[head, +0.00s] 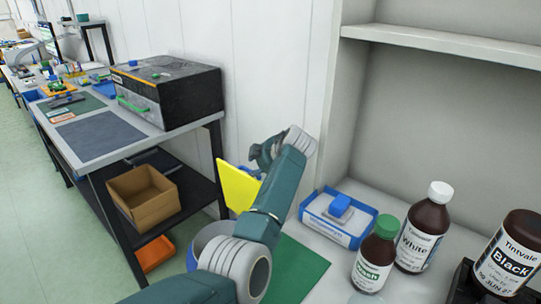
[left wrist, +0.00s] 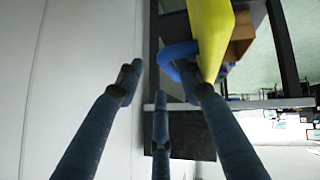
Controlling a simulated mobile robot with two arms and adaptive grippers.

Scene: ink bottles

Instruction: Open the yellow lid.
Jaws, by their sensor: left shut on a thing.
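The yellow lid (head: 238,186) stands steeply tilted, beside my left forearm in the head view. It shows at the top right of the left wrist view (left wrist: 209,38), with a blue curved handle (left wrist: 176,52) at its side. My left gripper (head: 263,153) is at the lid's upper edge. In the left wrist view, its fingers (left wrist: 158,82) are spread in the picture, and one passes at the blue handle, so it is shut on the handle. A blue-rimmed container (head: 207,236) lies below the lid, partly hidden by my arm. My right gripper is not in view.
A blue tray (head: 339,214) stands right of my arm, near the green-capped bottle (head: 374,259), the white-capped bottle (head: 422,234) and the black-label bottle (head: 508,255). A shelf edge (head: 440,47) overhangs them. A workbench with a black box (head: 175,90) stands at left.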

